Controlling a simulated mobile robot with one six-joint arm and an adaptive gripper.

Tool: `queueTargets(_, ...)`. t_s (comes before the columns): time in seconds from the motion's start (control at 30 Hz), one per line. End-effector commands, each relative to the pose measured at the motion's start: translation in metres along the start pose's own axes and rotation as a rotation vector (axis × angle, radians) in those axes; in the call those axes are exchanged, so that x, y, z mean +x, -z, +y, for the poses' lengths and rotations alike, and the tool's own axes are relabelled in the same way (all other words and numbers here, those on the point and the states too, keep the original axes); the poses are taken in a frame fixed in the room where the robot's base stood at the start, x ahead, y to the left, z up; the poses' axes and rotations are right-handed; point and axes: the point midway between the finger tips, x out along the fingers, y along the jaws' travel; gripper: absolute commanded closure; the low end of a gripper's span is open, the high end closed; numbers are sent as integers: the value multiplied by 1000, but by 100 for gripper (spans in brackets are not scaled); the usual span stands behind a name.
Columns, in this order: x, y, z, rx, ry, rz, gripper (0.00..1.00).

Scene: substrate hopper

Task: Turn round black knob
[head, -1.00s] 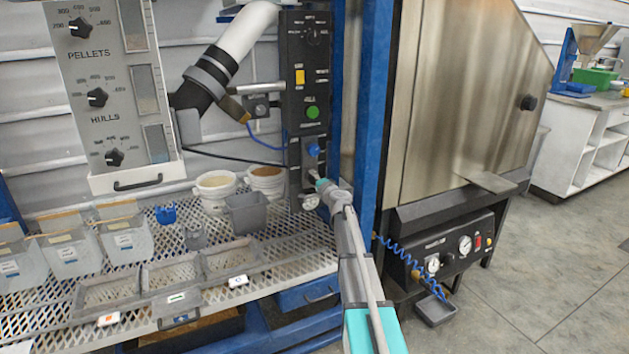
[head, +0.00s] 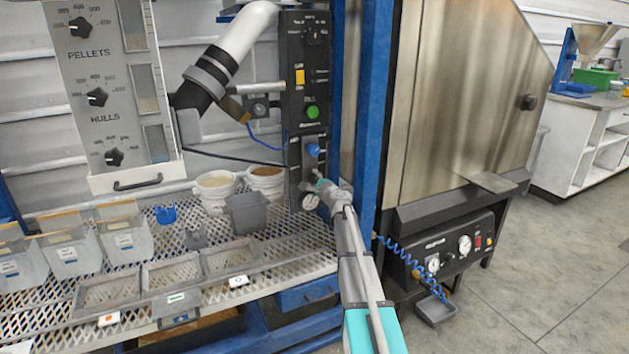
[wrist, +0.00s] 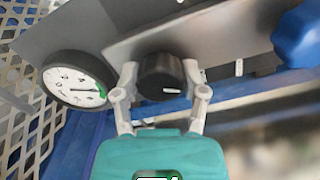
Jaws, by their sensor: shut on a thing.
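A round black knob (wrist: 162,76) with a white pointer line shows in the wrist view, set on a grey plate. The two fingers of my gripper (wrist: 160,82) stand on either side of it and are shut on it. In the head view my gripper (head: 307,186) reaches to the lower part of the black control panel (head: 306,85); the knob there is mostly hidden behind it.
A dial gauge (wrist: 78,80) sits left of the knob, and a blue knob (wrist: 300,36) sits to its right. A green button (head: 312,112) is higher on the panel. A grey bin (head: 246,212) and white buckets (head: 216,186) stand left on the mesh shelf (head: 300,253).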

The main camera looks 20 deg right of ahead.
Motion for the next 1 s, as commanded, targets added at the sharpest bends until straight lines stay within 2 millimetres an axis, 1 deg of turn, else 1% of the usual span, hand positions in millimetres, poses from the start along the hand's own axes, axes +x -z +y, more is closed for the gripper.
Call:
queueTargets(0.17,2,1,-1,0,1,2,92)
queueTargets(0.2,2,1,-1,0,1,2,43)
queueTargets(0.37,1,1,0,-1,1,1,13)
queueTargets(0.4,1,1,0,-1,1,1,10)
queueTargets(0.8,0,0,0,-2,0,1,10)
queueTargets(1.0,-10,0,0,-2,0,1,10)
